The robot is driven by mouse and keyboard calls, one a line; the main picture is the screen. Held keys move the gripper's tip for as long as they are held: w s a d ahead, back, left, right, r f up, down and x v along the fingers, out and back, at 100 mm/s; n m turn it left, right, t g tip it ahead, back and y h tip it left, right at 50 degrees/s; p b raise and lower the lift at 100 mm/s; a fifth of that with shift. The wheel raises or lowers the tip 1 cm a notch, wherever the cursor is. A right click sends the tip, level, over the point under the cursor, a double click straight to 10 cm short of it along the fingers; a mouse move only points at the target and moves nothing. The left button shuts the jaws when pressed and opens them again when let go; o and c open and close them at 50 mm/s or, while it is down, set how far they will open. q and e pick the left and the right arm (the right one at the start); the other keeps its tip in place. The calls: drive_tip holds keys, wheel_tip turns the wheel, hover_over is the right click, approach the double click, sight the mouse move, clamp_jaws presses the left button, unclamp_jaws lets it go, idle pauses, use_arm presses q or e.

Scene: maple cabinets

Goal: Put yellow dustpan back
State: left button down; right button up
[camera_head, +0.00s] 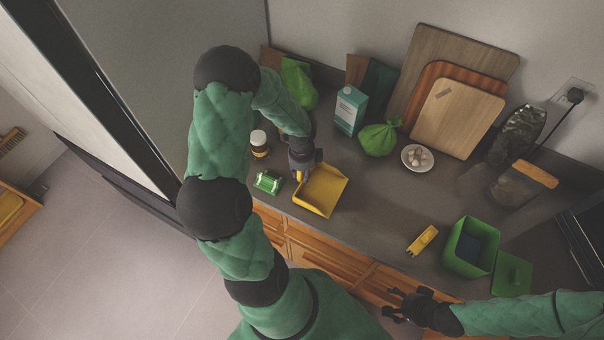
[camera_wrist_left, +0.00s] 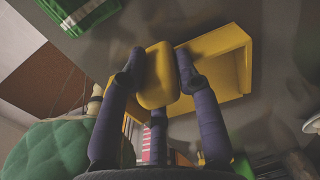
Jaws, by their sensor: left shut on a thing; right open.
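The yellow dustpan (camera_head: 322,190) is at the front left of the dark counter, its pan towards the right of my left gripper (camera_head: 303,172). In the left wrist view the dustpan (camera_wrist_left: 222,62) shows its pan and its rounded handle. My left gripper (camera_wrist_left: 160,78) has its dark fingers shut on the handle. Whether the pan touches the counter I cannot tell. My right gripper (camera_head: 402,306) is open and empty, in front of the counter's front edge at the lower right.
A carton (camera_head: 347,110), a green bag (camera_head: 379,139) and boards (camera_head: 457,118) stand behind.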

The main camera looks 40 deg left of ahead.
use_arm(q)
drive_tip(key=shift+w+f, duration=0.1)
drive_tip(key=shift+f, duration=0.55)
drive_tip(key=shift+r, duration=0.1)
drive_tip(key=c, duration=0.9)
unclamp_jaws()
drive_tip(key=shift+f, duration=0.2)
drive_tip(key=shift+r, duration=0.25)
wheel_tip(320, 180, up, 12)
drive_tip(key=shift+f+p, duration=0.1)
drive_tip(key=shift+p, duration=0.6)
